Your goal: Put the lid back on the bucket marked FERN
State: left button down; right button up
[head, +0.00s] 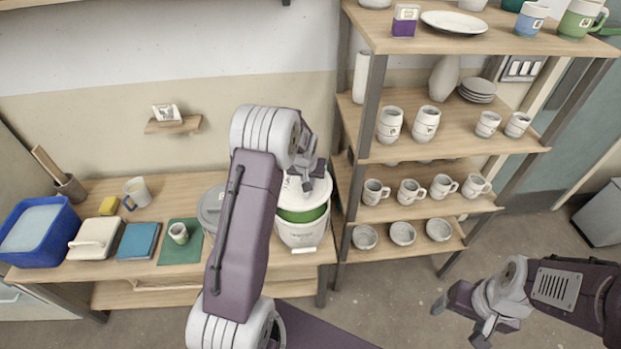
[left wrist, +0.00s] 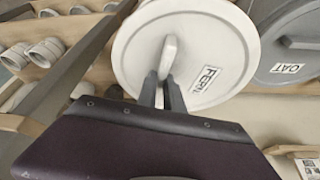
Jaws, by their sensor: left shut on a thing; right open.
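The white round lid (head: 297,193) is held over the white bucket (head: 303,233) on the bench's right end. In the left wrist view the lid (left wrist: 205,75) carries a FERN label (left wrist: 206,77). My left gripper (head: 308,178) is shut on the lid's upright handle (left wrist: 169,56); its dark fingers (left wrist: 162,92) also show there. Green glaze (head: 303,214) shows in the bucket below the lid's near edge, so the bucket is partly uncovered. The bucket's own marking is not readable. My right gripper (head: 461,320) is open and empty, over the floor at lower right.
A grey-lidded bucket (head: 211,205) stands left of it, partly behind my left arm; its lid reads OAT (left wrist: 288,69). A shelf rack (head: 365,110) with mugs and bowls rises close on the right.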

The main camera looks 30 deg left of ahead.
pick_arm(q)
jog(key=shift+f, duration=0.4)
jog(key=b+x, duration=0.2)
jog(key=x, duration=0.1)
jog(key=b+x, duration=0.1)
jog(key=shift+s+d+f, duration=0.15)
jog(key=shift+f, duration=0.3)
jog(key=shift+s+f+b, duration=0.3)
jog(key=shift+f+b, duration=0.2)
jog(key=shift+b, duration=0.25)
jog(key=shift+f, duration=0.15)
jog(key=shift+w, duration=0.25)
pick_arm(e)
jog(key=f, duration=0.2)
jog(key=w+f, duration=0.1)
jog(key=f, duration=0.2)
jog(key=shift+w, duration=0.15)
pick_arm(q)
jog(key=shift+s, duration=0.15)
jog(key=shift+s, duration=0.1)
jog(key=shift+f+b, duration=0.7)
jog(key=shift+f, duration=0.2)
pick_arm(e)
jog(key=shift+f, duration=0.7)
